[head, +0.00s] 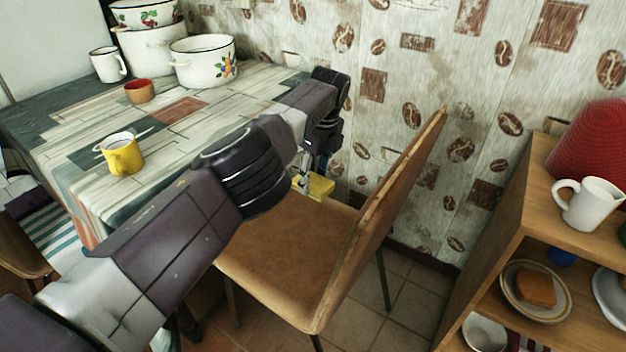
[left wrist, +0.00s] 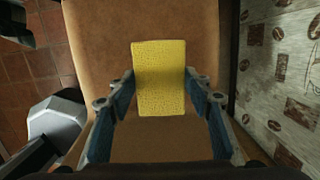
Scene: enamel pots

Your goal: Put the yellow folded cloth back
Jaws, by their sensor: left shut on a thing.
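The yellow folded cloth (head: 320,187) is a small, flat yellow rectangle at the far end of the brown chair seat (head: 290,250). In the left wrist view the cloth (left wrist: 160,62) lies between my fingers, with the brown seat below it. My left gripper (head: 306,180) reaches over the chair and is shut on the cloth by its two long sides. Part of the cloth is hidden behind the fingers in the head view. I cannot tell whether it touches the seat or hangs just above it. My right gripper is not in view.
The chair's backrest (head: 385,190) rises right of my left gripper, near the patterned wall. The table (head: 75,130) at left holds a yellow mug (head: 123,157), a red-brown cup (head: 139,91) and white pots (head: 203,60). A wooden shelf (head: 500,240) with dishes stands at right.

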